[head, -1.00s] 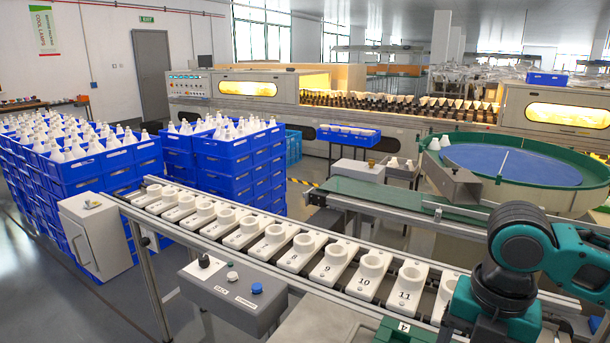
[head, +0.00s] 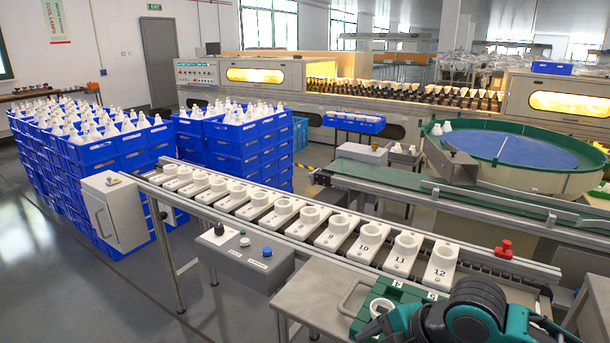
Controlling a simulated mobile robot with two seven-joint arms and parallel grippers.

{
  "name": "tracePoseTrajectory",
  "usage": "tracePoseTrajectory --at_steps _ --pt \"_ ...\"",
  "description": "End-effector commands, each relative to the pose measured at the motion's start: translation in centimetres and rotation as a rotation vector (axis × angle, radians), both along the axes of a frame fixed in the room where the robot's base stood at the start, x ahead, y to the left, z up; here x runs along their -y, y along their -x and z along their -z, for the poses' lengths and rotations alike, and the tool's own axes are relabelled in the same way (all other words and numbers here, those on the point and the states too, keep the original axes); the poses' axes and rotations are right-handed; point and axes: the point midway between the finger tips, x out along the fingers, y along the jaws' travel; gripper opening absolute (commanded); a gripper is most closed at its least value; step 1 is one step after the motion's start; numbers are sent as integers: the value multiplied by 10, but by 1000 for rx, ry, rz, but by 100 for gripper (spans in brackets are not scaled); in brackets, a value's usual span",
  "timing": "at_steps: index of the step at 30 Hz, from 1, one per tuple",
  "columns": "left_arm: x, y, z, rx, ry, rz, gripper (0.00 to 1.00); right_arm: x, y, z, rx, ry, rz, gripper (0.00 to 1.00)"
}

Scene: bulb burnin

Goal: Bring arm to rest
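A teal and black link of my own arm (head: 475,310) shows at the bottom right corner of the head view. It is low, in front of the green fixture (head: 357,325) on the grey side table. Its fingers are outside the picture or hidden, so I cannot see whether it holds anything. My other arm and gripper are not in view.
A conveyor carries a row of numbered white sockets (head: 367,240), which look empty. A grey control box (head: 240,257) hangs in front. A small red part (head: 504,249) sits at its right end. Blue crates of bulbs (head: 115,150) stand left. A round green-rimmed table (head: 580,167) is behind.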

Motion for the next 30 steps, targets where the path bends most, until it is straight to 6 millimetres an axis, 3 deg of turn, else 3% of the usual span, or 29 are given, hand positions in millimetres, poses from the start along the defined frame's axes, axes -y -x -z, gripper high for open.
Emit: tracePoseTrajectory --at_steps 1,4,10,14,21,25,30 --pt "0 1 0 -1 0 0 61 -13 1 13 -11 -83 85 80" --pt "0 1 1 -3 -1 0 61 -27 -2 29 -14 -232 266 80" --pt "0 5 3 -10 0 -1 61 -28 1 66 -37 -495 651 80" --pt "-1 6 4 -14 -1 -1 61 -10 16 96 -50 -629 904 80" --pt "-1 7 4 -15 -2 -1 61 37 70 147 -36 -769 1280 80" --pt "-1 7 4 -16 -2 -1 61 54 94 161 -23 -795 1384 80" --pt "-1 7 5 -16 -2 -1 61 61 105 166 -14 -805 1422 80"
